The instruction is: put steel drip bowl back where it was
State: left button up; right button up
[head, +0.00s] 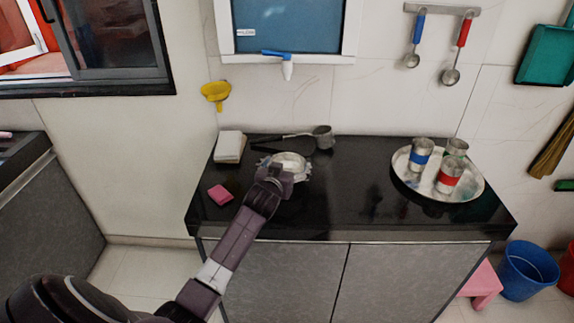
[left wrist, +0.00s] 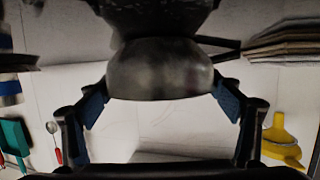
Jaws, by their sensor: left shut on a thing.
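The steel drip bowl (head: 291,159) is at the back left part of the black counter, held in my left gripper (head: 284,168). In the left wrist view the rounded grey bowl (left wrist: 160,70) sits between the two fingers of my left gripper (left wrist: 160,92), which are closed on its sides. The dark counter surface shows close beyond it. I cannot tell whether the bowl touches the counter. My right gripper is not in view.
A stack of cloths (head: 229,146) and a pink sponge (head: 220,194) are to the left. A round tray (head: 410,183) with steel cups stands right. The counter middle is clear.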

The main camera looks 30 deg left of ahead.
pick_arm(q)
jog(key=o, duration=1.1)
jog(key=shift+f, duration=0.15)
jog(key=shift+r, duration=0.25)
jog(key=v, duration=1.2)
